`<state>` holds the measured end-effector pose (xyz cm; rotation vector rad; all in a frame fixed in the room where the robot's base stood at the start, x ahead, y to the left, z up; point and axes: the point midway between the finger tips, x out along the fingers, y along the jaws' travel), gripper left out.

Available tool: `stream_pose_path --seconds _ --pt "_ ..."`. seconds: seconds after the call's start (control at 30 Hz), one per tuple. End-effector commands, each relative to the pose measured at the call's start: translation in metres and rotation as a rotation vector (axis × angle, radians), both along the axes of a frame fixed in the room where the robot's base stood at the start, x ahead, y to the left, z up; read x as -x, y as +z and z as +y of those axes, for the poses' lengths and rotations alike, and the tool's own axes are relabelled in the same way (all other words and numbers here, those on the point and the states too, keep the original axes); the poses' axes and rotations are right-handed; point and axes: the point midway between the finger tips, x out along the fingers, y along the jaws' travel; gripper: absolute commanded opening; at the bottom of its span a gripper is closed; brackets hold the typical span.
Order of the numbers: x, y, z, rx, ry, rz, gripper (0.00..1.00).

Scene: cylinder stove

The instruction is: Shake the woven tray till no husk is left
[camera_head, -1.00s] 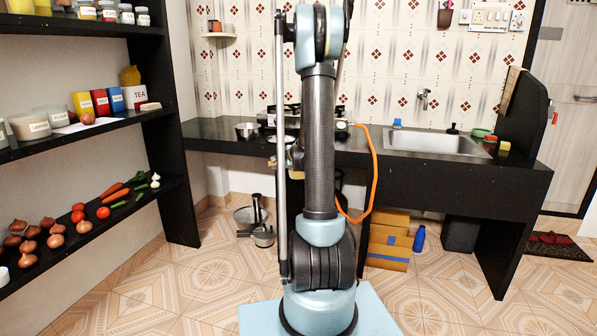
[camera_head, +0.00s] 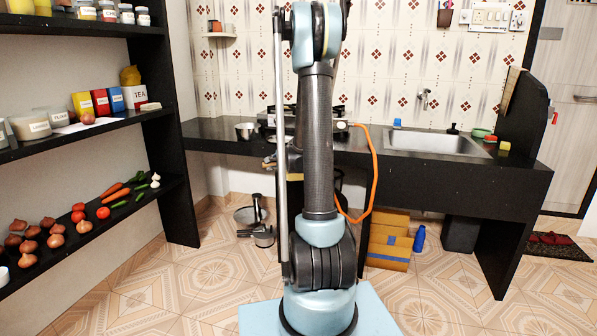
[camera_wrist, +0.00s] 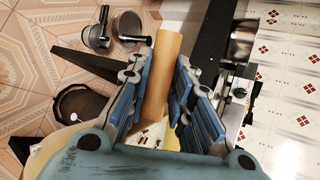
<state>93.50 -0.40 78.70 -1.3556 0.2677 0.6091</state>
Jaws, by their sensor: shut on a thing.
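In the wrist view, my gripper (camera_wrist: 158,90) is shut on a tan, rounded edge piece (camera_wrist: 163,65), which appears to be the rim of the woven tray. Pale yellow tray surface (camera_wrist: 150,132) shows between and below the fingers, with several small dark bits on it, likely husk. My gripper's body hides most of the tray, so how much husk lies on it cannot be told. In the head view, my arm hides the gripper and nearly all of the tray.
The black counter (camera_head: 215,137) holds a steel pot (camera_head: 245,131), a stove (camera_head: 345,129) and a sink (camera_head: 435,143). An orange hose (camera_head: 375,175) hangs at its front. Pans (camera_head: 250,215) and cardboard boxes (camera_head: 388,250) stand on the floor. Shelves (camera_head: 160,105) line the left.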

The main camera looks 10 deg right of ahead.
Motion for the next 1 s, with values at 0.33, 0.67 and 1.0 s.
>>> stream_pose_path --seconds 0.33,0.67,1.0 --pt "0.001 0.000 0.004 0.000 0.000 -0.001 0.00" --pt "-0.008 0.000 -0.026 0.000 -0.002 -0.001 0.00" --pt "-0.014 0.000 -0.045 0.000 -0.001 -0.001 0.00"
